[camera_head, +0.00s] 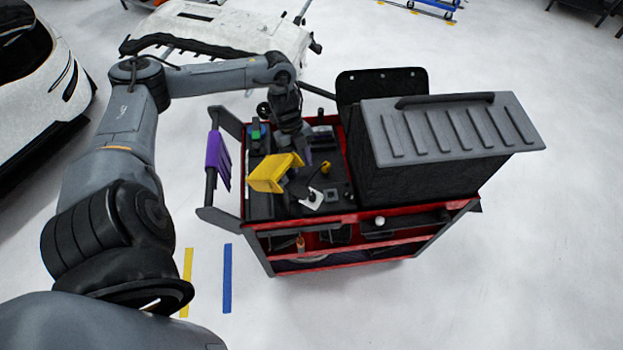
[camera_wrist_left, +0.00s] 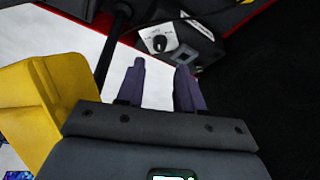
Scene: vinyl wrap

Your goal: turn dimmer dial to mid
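The dimmer dial (camera_wrist_left: 158,43) is a small black knob on a white marked face of a dark box (camera_wrist_left: 190,35), near the top of the left wrist view. Its exact setting is too small to read. My left gripper (camera_wrist_left: 161,76) has two dark purple fingers spread apart with nothing between them. The dial lies beyond the fingertips, apart from them. In the head view my left arm reaches over the cart and its wrist (camera_head: 287,105) points down into the top tray; the fingertips are hard to make out there. My right gripper is not in view.
The red cart (camera_head: 345,217) holds several small tools in its tray. A yellow object (camera_head: 270,176) is close to my left gripper and also fills the left of the wrist view (camera_wrist_left: 40,100). A large black case (camera_head: 430,160) stands at the cart's right.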

